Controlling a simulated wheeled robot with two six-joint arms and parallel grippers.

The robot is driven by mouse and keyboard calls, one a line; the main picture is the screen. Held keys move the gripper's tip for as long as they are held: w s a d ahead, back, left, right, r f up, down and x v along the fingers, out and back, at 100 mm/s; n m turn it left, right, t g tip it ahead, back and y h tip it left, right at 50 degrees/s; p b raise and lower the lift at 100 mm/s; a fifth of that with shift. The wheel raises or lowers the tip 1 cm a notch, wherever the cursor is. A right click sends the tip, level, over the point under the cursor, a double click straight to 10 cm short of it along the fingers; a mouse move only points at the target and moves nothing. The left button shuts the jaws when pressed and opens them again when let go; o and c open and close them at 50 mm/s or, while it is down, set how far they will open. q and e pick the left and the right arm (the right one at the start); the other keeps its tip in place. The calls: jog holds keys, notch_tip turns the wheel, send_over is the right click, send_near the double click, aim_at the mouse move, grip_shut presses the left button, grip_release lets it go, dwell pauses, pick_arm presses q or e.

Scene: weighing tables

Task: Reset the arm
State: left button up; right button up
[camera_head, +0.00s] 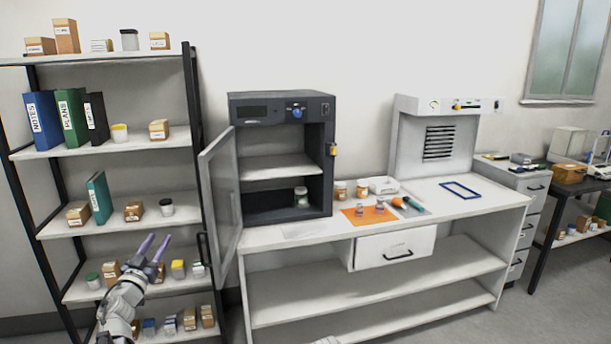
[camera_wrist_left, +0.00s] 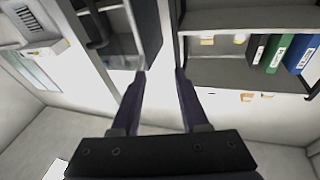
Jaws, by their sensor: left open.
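My left gripper (camera_head: 151,247) is in the lower left of the head view, in front of the lower shelves of the black-framed rack. Its two purple-grey fingers are apart and point upward, with nothing between them. In the left wrist view the open fingers (camera_wrist_left: 160,75) reach up from the black gripper body, and the gap between them is empty. The wrist picture is turned over, with the rack and cabinet at its top. My right gripper does not show clearly in either view.
The shelf rack (camera_head: 190,100) holds binders, jars and small boxes. A dark cabinet (camera_head: 282,100) stands on the white bench (camera_head: 450,205), its door (camera_head: 220,195) swung open toward the rack, right of my left gripper. An orange mat (camera_head: 380,214) with small jars lies on the bench.

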pick_arm(q)
jog(key=s+d+f+n+g+y+p, duration=0.1)
jog(key=s+d+f+n+g+y, duration=0.2)
jog(key=d+f+g, duration=0.45)
jog(key=s+d+f+n+g+y+p, duration=0.15)
jog(key=s+d+f+g, duration=0.3)
jog(key=d+f, duration=0.5)
jog(key=s+d+f+m+g+h, duration=0.1)
jog(key=s+d+f+m+g, duration=0.1)
jog(key=s+d, duration=0.7)
jog(key=s+d+f+m+g+h+p, duration=0.1)
jog(key=s+d+f+m+g, duration=0.2)
jog(key=s+d, duration=0.6)
jog(key=s+m+g, duration=0.2)
jog(key=s+g, duration=0.1)
jog(key=s, duration=0.2)
jog(key=shift+s+g, duration=0.2)
jog(key=shift+g, duration=0.1)
jog(key=shift+w, duration=0.1)
